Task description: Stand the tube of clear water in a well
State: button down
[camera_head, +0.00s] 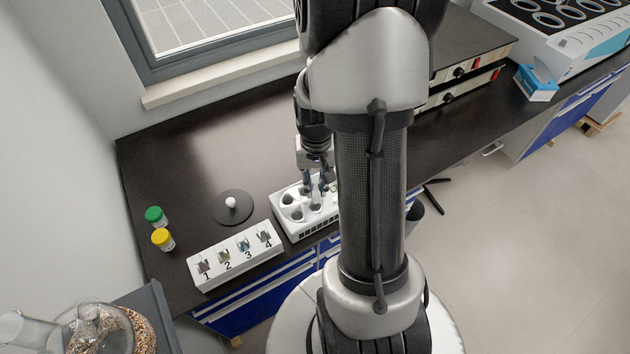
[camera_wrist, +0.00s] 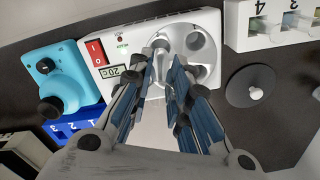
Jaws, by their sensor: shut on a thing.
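My gripper (camera_head: 318,182) is low over the white block with round wells (camera_head: 290,229), partly hidden by my own arm. In the wrist view my gripper (camera_wrist: 172,68) points at the wells of the same white device (camera_wrist: 127,31). Its fingers are closed on a thin, clear thing, taken to be the tube of clear water; its outline hardly shows between the finger pads. I cannot tell whether its lower end is inside a well or just above one. Several wells at the left of the block look empty.
A white rack numbered 1 to 4 (camera_head: 222,271) holds small items in its slots. A dark disc with a white knob (camera_head: 233,207) and green-capped (camera_head: 154,216) and yellow-capped (camera_head: 163,239) jars stand nearby. A blue device (camera_wrist: 62,75) stands beside the white device.

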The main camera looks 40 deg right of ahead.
aim_at(315, 197)
jog(key=shift+f+b, duration=0.4)
jog(key=shift+f, duration=0.4)
jog(key=shift+f+b, duration=1.7)
jog(key=shift+f, duration=0.6)
jog(key=c, duration=1.4)
grip_release()
notch_tip(315, 197, up, 7)
jog(key=p, duration=0.6)
jog(key=shift+r, duration=0.1)
